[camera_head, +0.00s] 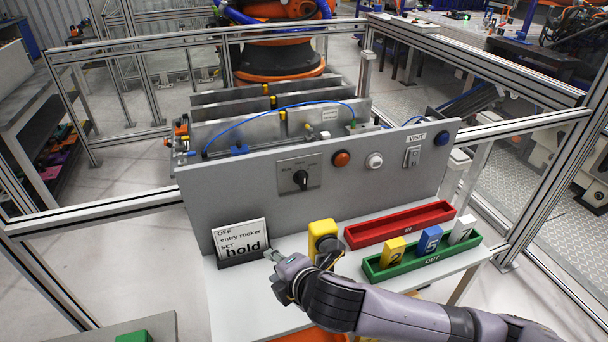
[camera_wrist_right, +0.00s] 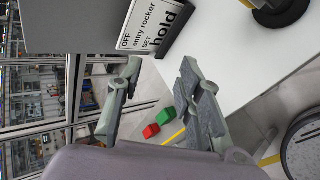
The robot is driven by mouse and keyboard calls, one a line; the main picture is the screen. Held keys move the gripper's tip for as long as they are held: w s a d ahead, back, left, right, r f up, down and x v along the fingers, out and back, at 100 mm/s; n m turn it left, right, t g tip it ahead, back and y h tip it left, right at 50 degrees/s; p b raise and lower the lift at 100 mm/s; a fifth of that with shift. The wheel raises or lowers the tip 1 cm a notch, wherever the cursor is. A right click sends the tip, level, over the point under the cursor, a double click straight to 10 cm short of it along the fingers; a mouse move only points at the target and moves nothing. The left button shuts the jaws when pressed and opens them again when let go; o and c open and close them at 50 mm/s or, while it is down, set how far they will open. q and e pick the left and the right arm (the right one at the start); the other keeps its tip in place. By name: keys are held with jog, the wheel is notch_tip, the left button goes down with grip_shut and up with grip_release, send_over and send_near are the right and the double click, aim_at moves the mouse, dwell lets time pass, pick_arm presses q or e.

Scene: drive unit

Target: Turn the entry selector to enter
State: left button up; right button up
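A black rotary knob (camera_head: 300,179) sits on a square metal plate on the upright grey panel; it looks like the selector, but its plate markings are too small to read. A rocker switch (camera_head: 412,157) sits further right under a small label. My right gripper (camera_head: 271,256) is low in front of the panel, beside the sign, below and left of the knob and apart from it. In the right wrist view its two fingers (camera_wrist_right: 161,68) are spread with nothing between them. The knob is not in that view. My left gripper is not in view.
A sign (camera_head: 240,238) reading "OFF entry rocker SET hold" stands on the white shelf; it also shows in the wrist view (camera_wrist_right: 150,25).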

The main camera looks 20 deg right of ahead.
aim_at(304, 176)
jog(key=w+d+r+n+t+h, duration=0.1)
jog(key=d+r+n, duration=0.3)
jog(key=w+d+r+n+t, duration=0.1)
jog(key=d+r+n, duration=0.3)
jog(key=n, duration=0.1)
jog(key=w+d+r+n+t+h+p, duration=0.1)
jog(key=d+r+n, duration=0.3)
jog(key=shift+w+d+r+n+h, duration=0.1)
jog(key=shift+w+d+n+h, duration=0.05)
jog(key=shift+w+n+h, duration=0.2)
jog(key=shift+w+d, duration=0.1)
jog(key=shift+w, duration=0.25)
jog(key=p+x, duration=0.4)
jog(key=x, duration=1.2)
jog(key=shift+w, duration=0.3)
grip_shut()
